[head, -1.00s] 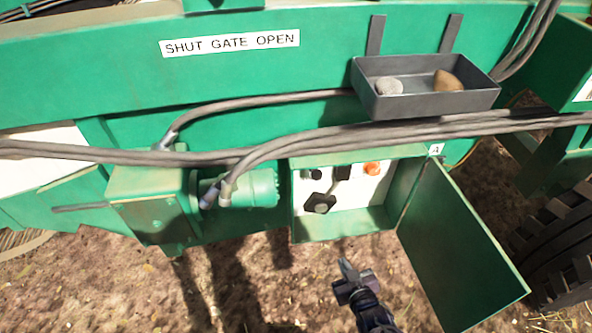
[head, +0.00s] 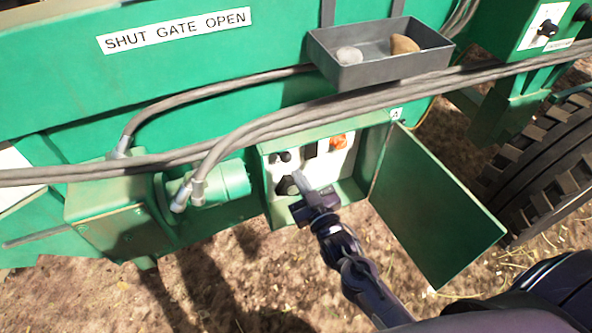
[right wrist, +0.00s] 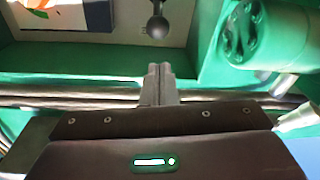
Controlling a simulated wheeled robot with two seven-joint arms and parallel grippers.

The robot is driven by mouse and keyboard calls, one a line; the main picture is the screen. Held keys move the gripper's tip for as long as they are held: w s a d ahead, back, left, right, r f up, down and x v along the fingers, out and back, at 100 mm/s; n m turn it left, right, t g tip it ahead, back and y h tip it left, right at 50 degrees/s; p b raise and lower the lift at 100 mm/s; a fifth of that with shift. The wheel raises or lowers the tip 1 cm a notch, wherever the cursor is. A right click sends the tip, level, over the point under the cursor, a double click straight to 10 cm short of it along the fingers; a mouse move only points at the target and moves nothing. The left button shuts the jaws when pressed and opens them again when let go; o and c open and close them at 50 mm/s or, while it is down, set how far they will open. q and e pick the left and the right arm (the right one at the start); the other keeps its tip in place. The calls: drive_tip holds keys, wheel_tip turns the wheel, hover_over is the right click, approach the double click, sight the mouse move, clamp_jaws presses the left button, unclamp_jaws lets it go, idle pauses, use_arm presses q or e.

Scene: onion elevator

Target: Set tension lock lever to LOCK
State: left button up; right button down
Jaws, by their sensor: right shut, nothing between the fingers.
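An open green control box (head: 349,191) holds a pale panel with black controls. A dark knob or lever (head: 287,186) sits low on the panel; in the right wrist view a black ball-ended lever (right wrist: 157,26) stands ahead of the fingers. I cannot read any LOCK label or tell for sure which control is the tension lock lever. My right gripper (head: 299,181) is shut and empty at the box opening, just right of the low knob. Its fingertips show in the right wrist view (right wrist: 160,70), apart from the ball. My left gripper is out of view.
The box's green door (head: 440,205) hangs open on the right. Grey cables (head: 330,108) run above the box. A green motor (head: 222,180) is to its left. A grey tray (head: 380,65) with two stones is above. A tyre (head: 540,165) stands at right.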

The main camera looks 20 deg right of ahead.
sight(286, 161)
drive_tip(key=w, duration=0.8)
drive_tip(key=shift+w+a+r, duration=0.2)
drive_tip(key=shift+a+r, duration=0.15)
drive_tip(key=shift+a, duration=0.05)
